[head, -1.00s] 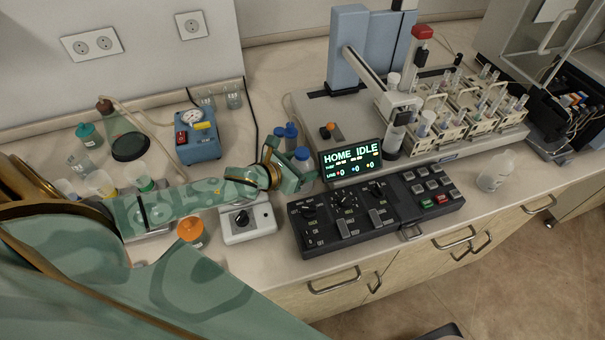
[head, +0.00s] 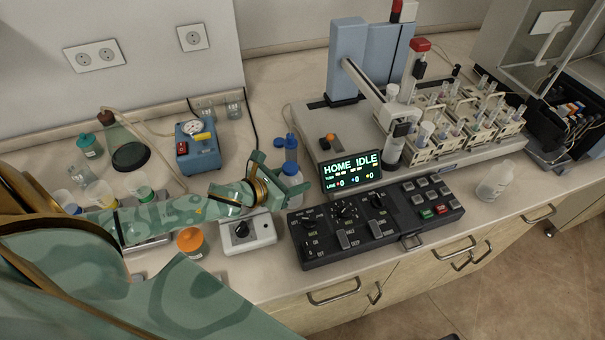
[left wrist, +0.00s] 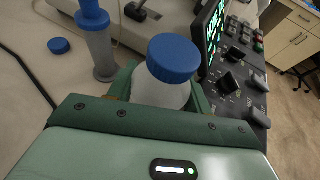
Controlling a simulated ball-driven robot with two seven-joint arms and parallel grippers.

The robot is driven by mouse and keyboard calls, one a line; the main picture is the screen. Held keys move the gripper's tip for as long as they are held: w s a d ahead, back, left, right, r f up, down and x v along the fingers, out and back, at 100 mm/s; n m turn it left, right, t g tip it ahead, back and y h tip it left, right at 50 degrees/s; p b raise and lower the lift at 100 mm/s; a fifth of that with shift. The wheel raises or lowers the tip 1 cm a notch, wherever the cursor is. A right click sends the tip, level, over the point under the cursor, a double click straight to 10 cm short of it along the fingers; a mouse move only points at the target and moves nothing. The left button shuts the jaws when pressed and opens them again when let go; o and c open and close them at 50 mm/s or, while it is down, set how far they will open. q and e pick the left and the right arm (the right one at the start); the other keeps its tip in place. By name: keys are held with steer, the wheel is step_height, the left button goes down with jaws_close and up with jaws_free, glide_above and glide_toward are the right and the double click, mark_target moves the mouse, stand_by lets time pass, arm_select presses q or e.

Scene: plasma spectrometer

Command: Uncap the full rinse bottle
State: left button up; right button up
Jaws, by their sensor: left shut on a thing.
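The bottle with a blue cap (left wrist: 173,58) and a whitish body (left wrist: 160,92) stands between the fingers of my left gripper (head: 287,183). The left gripper is shut on its body, below the cap, and the cap is on. In the head view the blue cap (head: 290,169) shows just above the fingers, left of the display. I cannot tell whether the bottle's base touches the bench. Behind it stands a slim grey bottle (left wrist: 100,55) with a blue top, which also shows in the head view (head: 291,155). My right gripper is not in view.
A loose blue cap (left wrist: 59,46) lies on the bench beside the slim bottle. A black control panel (head: 375,218) and the display (head: 350,170) are close on the right. A white knob box (head: 247,232) and an orange-lidded jar (head: 190,241) are near the front.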

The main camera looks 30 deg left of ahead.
arm_select(q)
steer(key=r+p, duration=0.1)
steer(key=r, duration=0.3)
steer(key=r+p, duration=0.1)
steer(key=r, duration=0.4)
steer(key=r+p, duration=0.2)
steer(key=r, duration=0.3)
steer(key=shift+s, duration=0.25)
steer(key=shift+f, duration=0.1)
steer(key=o, duration=0.5)
steer(key=shift+a, duration=0.1)
steer(key=c, duration=0.7)
steer(key=shift+o, duration=0.2)
